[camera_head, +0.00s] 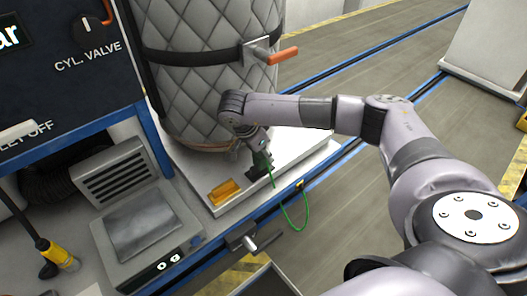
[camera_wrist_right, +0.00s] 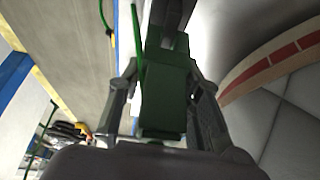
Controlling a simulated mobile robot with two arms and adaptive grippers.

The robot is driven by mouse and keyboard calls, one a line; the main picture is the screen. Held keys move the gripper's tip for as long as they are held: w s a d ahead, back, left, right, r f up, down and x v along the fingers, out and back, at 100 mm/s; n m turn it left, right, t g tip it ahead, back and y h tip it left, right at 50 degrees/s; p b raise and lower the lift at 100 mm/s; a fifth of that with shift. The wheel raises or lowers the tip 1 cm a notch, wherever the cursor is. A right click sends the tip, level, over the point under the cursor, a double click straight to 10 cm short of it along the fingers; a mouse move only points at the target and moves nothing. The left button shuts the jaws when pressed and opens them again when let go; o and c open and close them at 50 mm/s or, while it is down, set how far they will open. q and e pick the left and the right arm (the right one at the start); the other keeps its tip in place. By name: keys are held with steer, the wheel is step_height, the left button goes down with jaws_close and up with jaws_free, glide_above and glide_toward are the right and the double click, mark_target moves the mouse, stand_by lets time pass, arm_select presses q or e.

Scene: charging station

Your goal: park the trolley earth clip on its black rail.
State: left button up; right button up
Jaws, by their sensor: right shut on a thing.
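My right gripper (camera_head: 262,160) reaches down beside the foot of the quilted cylinder, low over the white trolley base. In the right wrist view the gripper (camera_wrist_right: 165,100) is shut on the green earth clip (camera_wrist_right: 166,88), with a finger on each side of it. In the head view the clip is mostly hidden, and its green cable (camera_head: 306,218) loops down over the blue frame edge. A small black part (camera_head: 253,174) lies on the white base by the fingertips. I cannot tell whether it is the rail, or whether the clip touches it. My left gripper is not in view.
The quilted cylinder (camera_head: 205,75) stands close behind the gripper, strapped, with an orange-handled latch (camera_head: 283,56). An orange block (camera_head: 223,191) sits on the base's front corner. A grey scale (camera_head: 145,228) and yellow-handled tool (camera_head: 60,254) are at left. Floor is clear at upper right.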

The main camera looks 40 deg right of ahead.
steer(key=shift+f+b, duration=0.65)
steer(key=shift+f, duration=0.3)
steer(key=o, duration=1.3)
steer(key=shift+c, duration=0.2)
steer(key=v, duration=1.2)
